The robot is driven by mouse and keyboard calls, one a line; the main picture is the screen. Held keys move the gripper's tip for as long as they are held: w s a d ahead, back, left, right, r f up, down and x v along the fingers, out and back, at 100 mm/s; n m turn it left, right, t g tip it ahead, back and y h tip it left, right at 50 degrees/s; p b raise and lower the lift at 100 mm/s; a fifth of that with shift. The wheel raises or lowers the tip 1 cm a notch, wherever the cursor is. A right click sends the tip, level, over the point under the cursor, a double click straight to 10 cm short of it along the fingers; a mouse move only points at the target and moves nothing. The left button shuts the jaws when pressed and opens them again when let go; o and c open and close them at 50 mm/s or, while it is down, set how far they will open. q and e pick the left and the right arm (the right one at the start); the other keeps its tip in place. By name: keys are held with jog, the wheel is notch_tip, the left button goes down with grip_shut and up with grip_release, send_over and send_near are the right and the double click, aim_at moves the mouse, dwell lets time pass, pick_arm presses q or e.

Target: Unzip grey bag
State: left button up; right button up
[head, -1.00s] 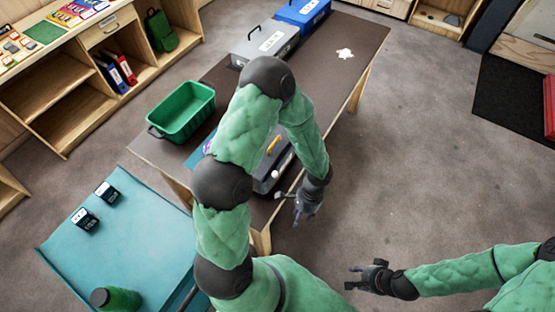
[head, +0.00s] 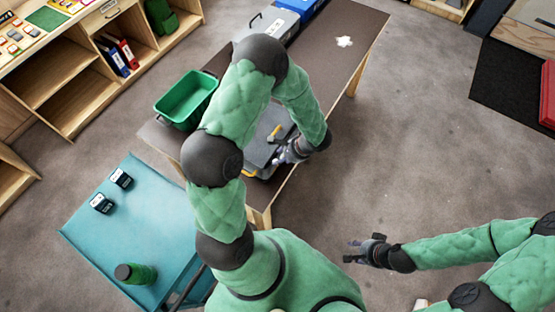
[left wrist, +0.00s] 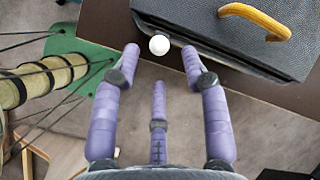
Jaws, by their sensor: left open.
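The grey bag (head: 262,148) lies on the dark table, partly hidden by my left arm in the head view. In the left wrist view the grey bag (left wrist: 225,32) fills the upper right, with a yellow handle (left wrist: 256,18) on top. A small white ball (left wrist: 159,45) is at its near side, between my left gripper's fingertips. My left gripper (head: 284,156) is open at the bag's front right side. Its purple fingers (left wrist: 160,62) stand apart around the ball, with no visible grip on it. My right gripper (head: 356,252) is open and empty over the floor.
A green bin (head: 187,100) stands on the dark table (head: 345,75), left of the bag. Grey and blue cases (head: 268,24) are at the far end. A teal table (head: 125,225) holds two small dark boxes and a green jar (head: 136,273).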

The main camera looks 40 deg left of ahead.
pick_arm(q)
jog(key=x, duration=0.5)
grip_shut()
